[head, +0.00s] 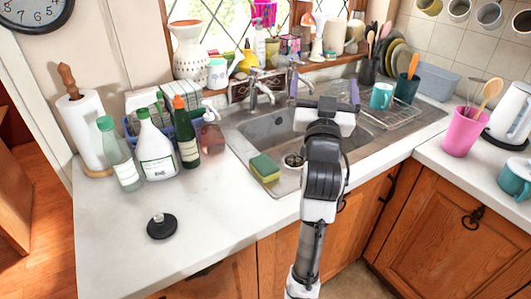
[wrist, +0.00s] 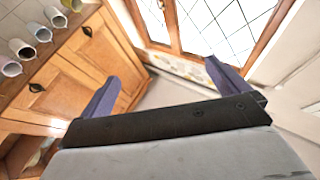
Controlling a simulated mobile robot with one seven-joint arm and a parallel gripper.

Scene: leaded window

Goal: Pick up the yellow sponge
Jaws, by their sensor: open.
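The yellow sponge (head: 265,168) has a green scouring side facing up and yellow sides. In the head view it lies at the left front edge of the metal sink, beside the basin. My gripper (head: 323,92) is raised over the sink, up and to the right of the sponge, and apart from it. In the wrist view my gripper (wrist: 165,85) has its two purple-grey fingers spread wide with nothing between them. The sponge does not show in the wrist view.
Several bottles, one of them a white bottle (head: 155,150), stand left of the sink by a paper towel roll (head: 85,130). A black sink plug (head: 161,227) lies on the front counter. A faucet (head: 262,92) stands behind the basin. The counter before the sponge is clear.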

